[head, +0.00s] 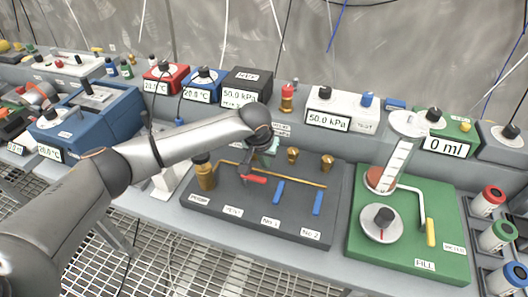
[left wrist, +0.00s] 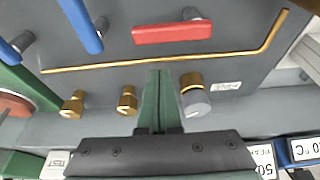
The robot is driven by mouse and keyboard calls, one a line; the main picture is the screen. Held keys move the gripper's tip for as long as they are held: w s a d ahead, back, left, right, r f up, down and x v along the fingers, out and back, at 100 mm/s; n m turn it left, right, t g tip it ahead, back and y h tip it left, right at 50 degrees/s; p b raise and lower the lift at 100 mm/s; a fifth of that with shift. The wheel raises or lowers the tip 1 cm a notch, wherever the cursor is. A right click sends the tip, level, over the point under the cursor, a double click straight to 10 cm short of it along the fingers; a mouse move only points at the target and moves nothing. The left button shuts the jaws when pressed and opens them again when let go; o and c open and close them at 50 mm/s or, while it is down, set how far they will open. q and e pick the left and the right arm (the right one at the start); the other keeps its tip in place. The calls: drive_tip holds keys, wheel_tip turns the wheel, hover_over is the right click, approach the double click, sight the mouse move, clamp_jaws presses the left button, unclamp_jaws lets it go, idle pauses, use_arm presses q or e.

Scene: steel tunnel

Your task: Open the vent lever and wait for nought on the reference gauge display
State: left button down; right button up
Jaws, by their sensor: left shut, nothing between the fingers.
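The red vent lever (head: 254,179) is on the dark valve panel (head: 215,207), above the VENT label. It lies roughly along the brass pipe, while the two blue levers point across it. In the left wrist view the red lever (left wrist: 172,33) is just beyond the fingertips. My left gripper (left wrist: 158,75) is shut and empty, with its green fingers together over the pipe and apart from the lever. In the head view my wrist partly hides it. The black gauge box (head: 247,79) behind shows 50.0 kPa on its display (head: 240,97). My right gripper is out of view.
Blue levers (head: 279,191) and brass fittings (head: 293,155) crowd the panel. A white gauge (head: 345,106) behind also reads 50.0 kPa. A green board (head: 400,245) with a dial stands right, near a 0 ml display (head: 447,146). A blue device (head: 95,115) stands left.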

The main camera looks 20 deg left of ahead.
use_arm(q)
drive_tip(key=shift+s+a+r+p, duration=0.15)
drive_tip(key=shift+s+p, duration=0.2)
drive_tip(key=shift+s, duration=1.45)
drive_tip(key=shift+w, duration=0.1)
